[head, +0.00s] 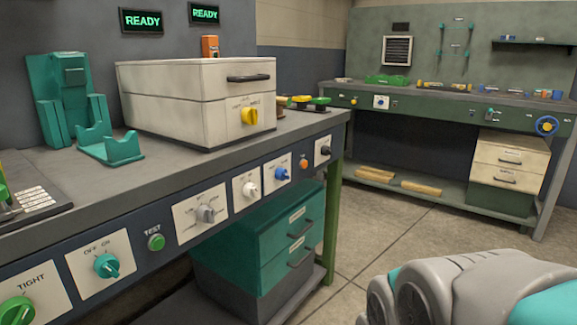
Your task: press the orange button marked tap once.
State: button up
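A small round orange button (304,162) sits on the dark front panel of the near bench, toward its right end. It lies between a blue knob (281,173) on a white plate and a black knob (325,150) on another white plate. A tiny label shows above the orange button but is too small to read. Part of my grey and teal arm fills the lower right corner, well apart from the button. My gripper is not in view.
The panel also carries a white knob (250,189), a grey dial (206,214), a green TEST button (156,242) and a teal OFF/ON knob (107,265). A teal drawer unit (262,235) stands under the bench. Clear floor (360,235) lies to the right, before a second bench (430,102).

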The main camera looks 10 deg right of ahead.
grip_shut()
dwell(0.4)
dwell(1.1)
